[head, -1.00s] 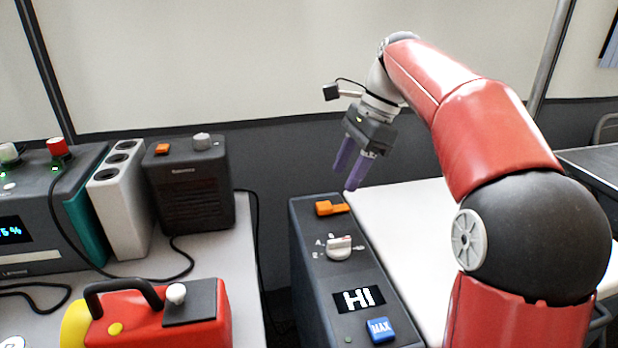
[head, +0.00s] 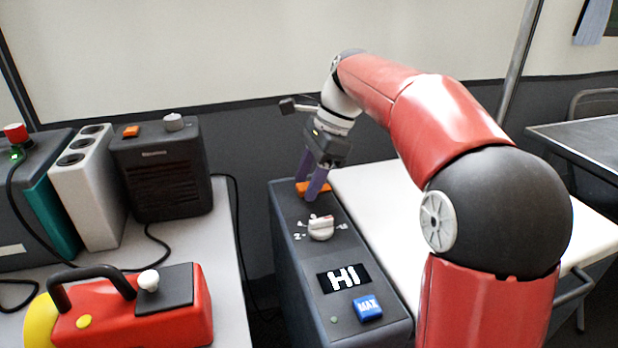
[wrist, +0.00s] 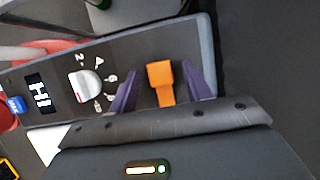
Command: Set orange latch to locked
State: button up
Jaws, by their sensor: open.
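The orange latch (wrist: 161,84) sits on the top face of the dark grey control box (head: 292,262), at its far end beyond the white knob. In the head view the latch (head: 318,189) is partly hidden by my gripper (head: 312,188). My gripper is open and points down at the latch. In the wrist view the purple fingers of my gripper (wrist: 161,90) stand on either side of the latch with gaps between. I cannot tell how deep the fingertips reach beside it.
The box also bears a white knob (head: 320,228), a "HI" display (head: 344,278) and a blue MAX button (head: 368,308). A white table (head: 375,205) is to the right. A grey table on the left holds a red device (head: 150,325) and a dark speaker-like box (head: 165,180).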

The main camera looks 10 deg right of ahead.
aim_at(327, 186)
grip_shut()
jog(key=d, duration=0.1)
jog(key=d+p, duration=0.2)
jog(key=shift+w+r, duration=0.25)
jog(key=shift+w, duration=0.05)
jog(key=shift+w+d+f, duration=0.1)
jog(key=shift+d, duration=0.2)
jog(key=shift+f, duration=0.15)
grip_release()
jog(key=p+v, duration=0.2)
jog(key=v, duration=0.5)
jog(key=shift+d+r, duration=0.2)
jog(key=shift+r, duration=0.15)
